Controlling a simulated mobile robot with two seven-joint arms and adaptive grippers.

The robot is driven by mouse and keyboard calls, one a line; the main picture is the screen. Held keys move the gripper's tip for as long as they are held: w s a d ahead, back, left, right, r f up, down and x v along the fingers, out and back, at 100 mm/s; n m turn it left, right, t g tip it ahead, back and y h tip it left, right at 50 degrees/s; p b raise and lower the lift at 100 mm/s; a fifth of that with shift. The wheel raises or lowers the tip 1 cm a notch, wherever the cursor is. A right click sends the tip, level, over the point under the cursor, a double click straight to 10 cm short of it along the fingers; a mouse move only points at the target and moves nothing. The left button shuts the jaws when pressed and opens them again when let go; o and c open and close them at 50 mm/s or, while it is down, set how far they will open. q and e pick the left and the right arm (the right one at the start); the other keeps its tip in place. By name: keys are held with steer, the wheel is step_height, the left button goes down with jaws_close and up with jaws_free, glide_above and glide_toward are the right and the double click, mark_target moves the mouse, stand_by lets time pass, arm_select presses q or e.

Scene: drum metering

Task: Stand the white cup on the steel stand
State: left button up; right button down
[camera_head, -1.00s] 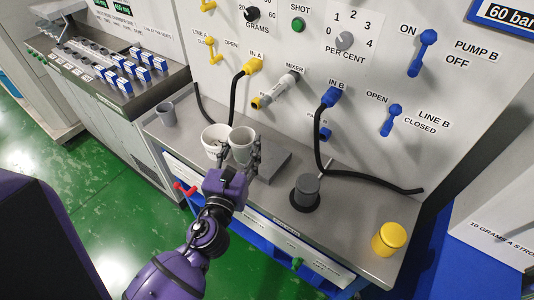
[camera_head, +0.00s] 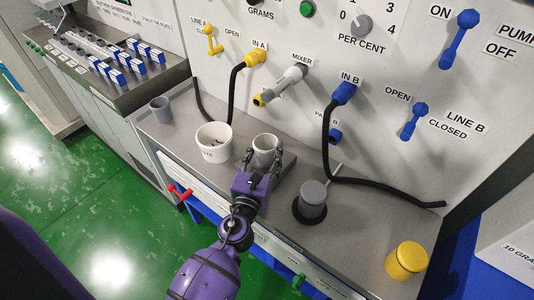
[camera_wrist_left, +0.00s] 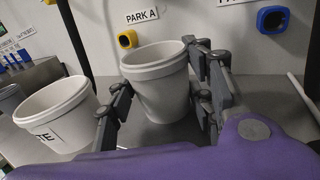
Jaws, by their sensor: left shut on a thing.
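The white cup (camera_head: 265,145) is upright between the fingers of my left gripper (camera_head: 263,159), which is shut on it. In the left wrist view the cup (camera_wrist_left: 160,88) shows its open rim, with a dark grey finger on each side. The steel stand (camera_head: 287,186) is a low grey slab on the bench, partly hidden by the cup and gripper. The cup is over the stand's area; I cannot tell whether its base touches it. My right gripper is not in view.
A wider white tub (camera_head: 213,145) with a label stands just left of the cup. A small grey cup (camera_head: 160,109) is farther left. Black hoses and a mixer nozzle (camera_head: 280,86) are behind.

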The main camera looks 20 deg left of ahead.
arm_select(q)
steer(key=shift+r, duration=0.1)
steer(key=shift+f, duration=0.2)
steer(key=o, duration=1.2)
steer(key=shift+r, duration=0.1)
steer(key=shift+o, duration=0.3)
